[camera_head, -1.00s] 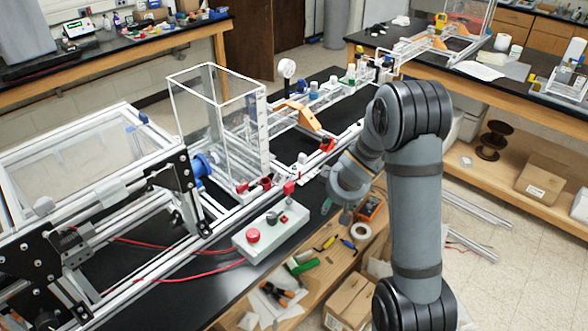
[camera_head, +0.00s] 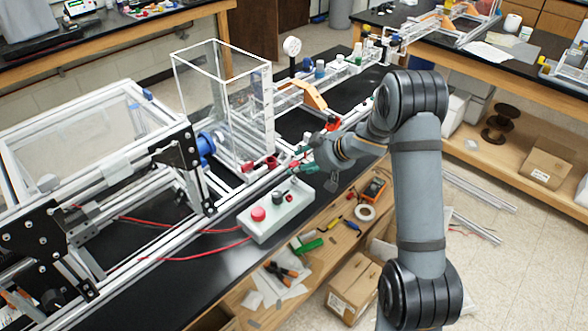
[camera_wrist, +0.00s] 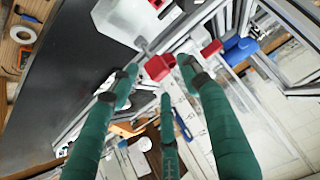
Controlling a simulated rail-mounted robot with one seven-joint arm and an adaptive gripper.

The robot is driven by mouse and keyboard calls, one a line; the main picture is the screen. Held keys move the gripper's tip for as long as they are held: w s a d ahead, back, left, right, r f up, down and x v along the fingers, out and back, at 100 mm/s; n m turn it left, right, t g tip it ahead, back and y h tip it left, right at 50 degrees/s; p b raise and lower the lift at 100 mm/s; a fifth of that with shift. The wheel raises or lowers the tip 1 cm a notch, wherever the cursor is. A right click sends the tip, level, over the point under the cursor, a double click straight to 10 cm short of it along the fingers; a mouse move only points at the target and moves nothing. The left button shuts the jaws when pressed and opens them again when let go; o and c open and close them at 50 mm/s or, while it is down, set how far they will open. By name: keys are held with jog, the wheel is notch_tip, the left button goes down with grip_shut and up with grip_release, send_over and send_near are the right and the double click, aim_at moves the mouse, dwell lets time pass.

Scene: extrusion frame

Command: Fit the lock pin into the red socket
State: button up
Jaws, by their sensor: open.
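My gripper (camera_wrist: 155,82) has green fingers and is open, with nothing between them. A second red block (camera_wrist: 212,48) sits further right on the aluminium rail. I cannot tell which red part is the socket. A small grey pin-like piece (camera_wrist: 141,43) shows next to the first block, but I cannot tell whether it is the lock pin. In the head view, my gripper (camera_head: 306,162) is over the rail, right of red fittings (camera_head: 249,166) at the clear box's base.
A control box (camera_head: 276,214) with a red button stands in front of the rail, close below my gripper. A clear box (camera_head: 220,105) rises behind the red fittings. Red cables cross the black bench. Tools and tape (camera_head: 365,212) lie on the lower wooden shelf.

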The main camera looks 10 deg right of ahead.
aim_at(297, 165)
jog(key=x, duration=0.5)
jog(key=shift+w+d+f+p, duration=0.1)
jog(key=shift+w+p, duration=0.25)
jog(key=shift+p, duration=0.05)
jog(key=shift+c, duration=1.4)
jog(key=c, duration=0.7)
jog(key=shift+c, duration=0.2)
